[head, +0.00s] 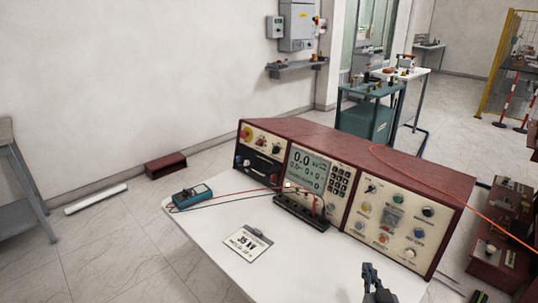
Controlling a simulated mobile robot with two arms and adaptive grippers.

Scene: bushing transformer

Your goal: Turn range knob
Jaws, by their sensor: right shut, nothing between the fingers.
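A dark red test console (310,131) stands on the white table, its cream front panels facing me. Its right panel (398,222) carries several small knobs and buttons, including a dark knob (428,211) at the upper right. The labels are too small to read, so I cannot tell which is the range knob. My right gripper (369,268) is at the bottom, in front of the right panel, pointing up. It is shut and empty, and appears apart from the panel. My left gripper is not in view.
A teal multimeter (192,195) with leads and a card reading 35 kV (248,243) lie on the white table (205,232). A black terminal block (301,212) stands before the console's middle. An orange cable (425,181) runs over the console's top. The table's front left is clear.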

